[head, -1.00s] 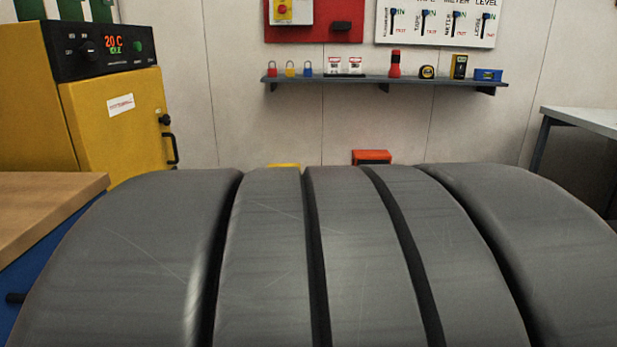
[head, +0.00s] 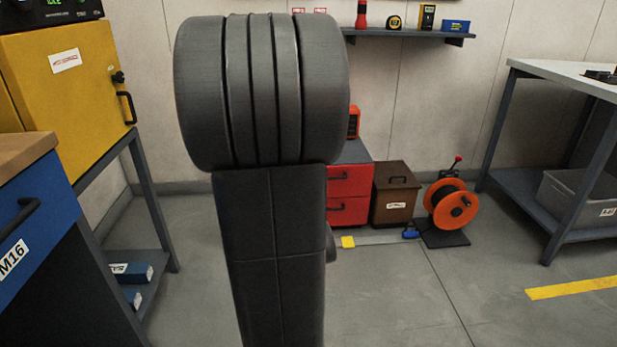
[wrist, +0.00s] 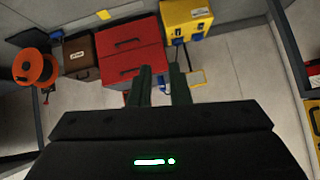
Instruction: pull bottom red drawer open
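The red drawer cabinet stands on the floor by the back wall, partly hidden behind my arm in the head view. Its bottom red drawer (head: 350,213) and the red drawer above it (head: 352,178) both look shut. The wrist view appears upside down, so the bottom drawer (wrist: 122,36) is the upper red front there, with a dark handle. The other drawer (wrist: 128,68) lies nearer my gripper.
A brown box (head: 396,193) and an orange reel (head: 452,205) stand right of the cabinet. A yellow box (wrist: 187,18) is on its other side. A yellow tag (head: 348,242) lies on the floor in front. A workbench (head: 560,170) stands at right; the middle floor is clear.

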